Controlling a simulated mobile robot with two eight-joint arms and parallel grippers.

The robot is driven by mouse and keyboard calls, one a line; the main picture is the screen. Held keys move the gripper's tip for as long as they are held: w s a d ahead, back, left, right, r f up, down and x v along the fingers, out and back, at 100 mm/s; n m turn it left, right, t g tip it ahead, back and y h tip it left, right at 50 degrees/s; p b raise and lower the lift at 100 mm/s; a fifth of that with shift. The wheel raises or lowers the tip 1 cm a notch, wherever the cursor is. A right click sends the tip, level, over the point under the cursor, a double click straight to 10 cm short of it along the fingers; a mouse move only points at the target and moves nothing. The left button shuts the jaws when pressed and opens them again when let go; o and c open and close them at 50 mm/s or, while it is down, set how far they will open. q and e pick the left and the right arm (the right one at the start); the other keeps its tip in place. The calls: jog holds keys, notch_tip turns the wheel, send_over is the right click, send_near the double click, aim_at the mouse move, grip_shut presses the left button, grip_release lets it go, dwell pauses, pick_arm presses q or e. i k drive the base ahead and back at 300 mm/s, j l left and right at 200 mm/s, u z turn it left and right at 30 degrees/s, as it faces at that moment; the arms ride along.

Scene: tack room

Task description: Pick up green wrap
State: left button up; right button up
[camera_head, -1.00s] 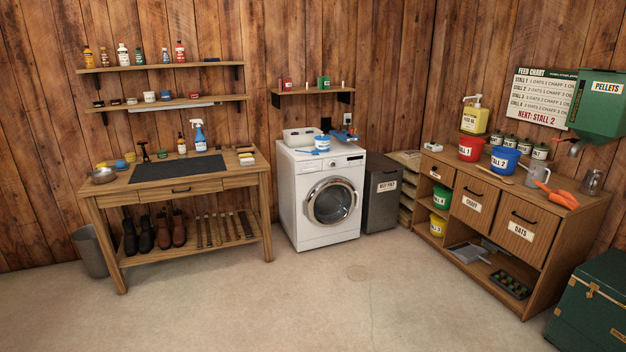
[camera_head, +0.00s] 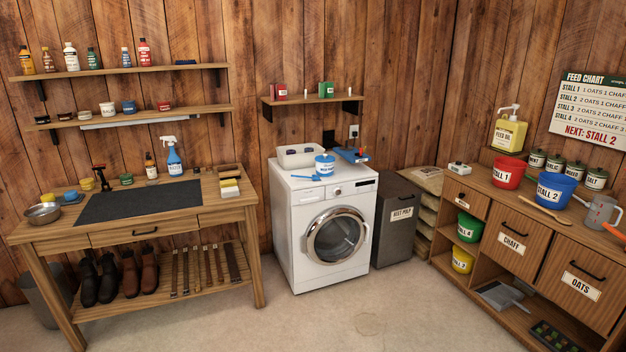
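A small green item (camera_head: 326,89), which looks like the green wrap, stands on the small wall shelf (camera_head: 305,100) above the washing machine. A small white item is right beside it. A red item (camera_head: 281,91) stands further left on the same shelf. The green item is too small to make out in detail. Neither of my grippers is in view.
The washing machine (camera_head: 322,240) stands below the shelf, with a white tray (camera_head: 300,155) and a blue-lidded tub (camera_head: 325,164) on top. A workbench (camera_head: 235,203) is at left and a feed cabinet (camera_head: 473,240) at right. The floor in front is clear.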

aim_at(326, 89)
jog(key=i, duration=1.65)
jog(key=i+u, duration=0.15)
jog(key=i, duration=0.35)
jog(key=i+l+u, duration=0.15)
jog(key=i, duration=0.35)
jog(key=i+l+u, duration=0.15)
jog(key=i, duration=0.35)
